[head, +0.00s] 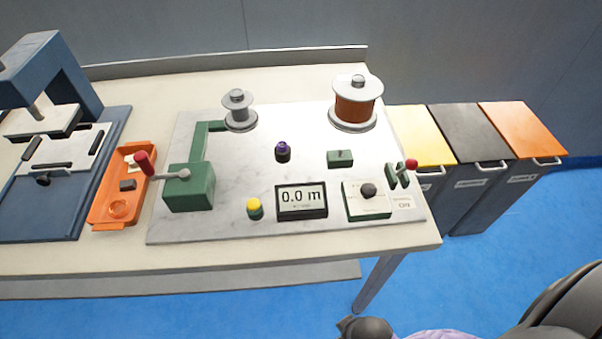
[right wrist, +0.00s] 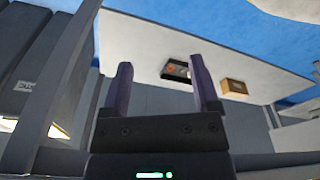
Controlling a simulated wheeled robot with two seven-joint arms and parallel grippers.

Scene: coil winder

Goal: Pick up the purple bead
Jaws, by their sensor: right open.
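The purple bead (head: 283,147) sits on top of a short black post or holder on the pale panel of the coil winder (head: 230,215), near the middle of the head view. My right gripper (right wrist: 161,72) is open and empty in the right wrist view, its two purple fingers wide apart. It is away from the bead, and the bead does not show in that view. Part of my right arm shows at the lower right of the head view. My left gripper is not in view.
Around the bead stand a bare spool (head: 240,115), a copper spool (head: 354,108), a green box with a red-knobbed crank (head: 189,187), a yellow button (head: 254,208) and a display (head: 302,200). An orange tray (head: 105,212) lies left. Bins (head: 470,135) stand right.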

